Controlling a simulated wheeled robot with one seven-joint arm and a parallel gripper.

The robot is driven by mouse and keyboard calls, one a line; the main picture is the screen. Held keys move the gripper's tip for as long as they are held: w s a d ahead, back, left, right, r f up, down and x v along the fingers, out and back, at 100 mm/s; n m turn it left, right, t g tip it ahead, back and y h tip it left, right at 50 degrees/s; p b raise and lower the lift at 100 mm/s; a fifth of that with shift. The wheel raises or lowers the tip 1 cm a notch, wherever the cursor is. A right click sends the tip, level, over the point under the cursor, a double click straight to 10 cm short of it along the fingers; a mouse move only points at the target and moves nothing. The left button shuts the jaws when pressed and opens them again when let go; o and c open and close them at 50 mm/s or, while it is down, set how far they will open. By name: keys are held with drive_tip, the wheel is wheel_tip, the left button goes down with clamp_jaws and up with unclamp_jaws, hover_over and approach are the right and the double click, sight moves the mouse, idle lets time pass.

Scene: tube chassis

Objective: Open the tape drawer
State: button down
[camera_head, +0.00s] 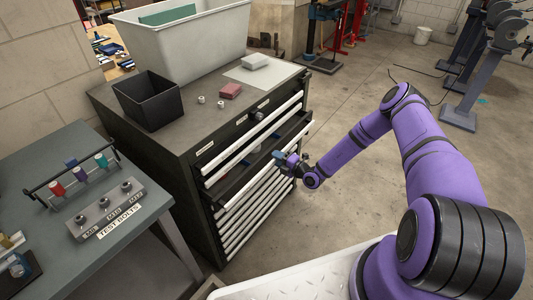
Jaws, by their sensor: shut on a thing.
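A dark tool cabinet (180,170) with long pale drawer handles stands left of my arm. Below its top drawer, one drawer (232,180) is pulled part way out and its dark inside shows. I cannot read a label that marks it as the tape drawer. My gripper (281,158) is at the front edge of this open drawer, right of its middle, and appears shut on its pale handle (250,183). The fingers are small and partly hidden, so the exact grip is unclear.
On the cabinet stand a black bin (148,99), a large grey tub (190,45), a red block (230,91) and small items. A grey-green table (95,145) with a test-bolts block (108,210) is at left.

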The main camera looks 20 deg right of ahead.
drive_tip(key=v, duration=2.9)
drive_tip(key=shift+s+d, duration=0.2)
drive_tip(key=c, duration=0.8)
unclamp_jaws()
drive_tip(key=shift+c, duration=0.2)
drive_tip(key=v, duration=1)
drive_tip(key=shift+s+d, duration=0.25)
drive_tip(key=shift+s, duration=0.05)
drive_tip(key=shift+r, duration=0.1)
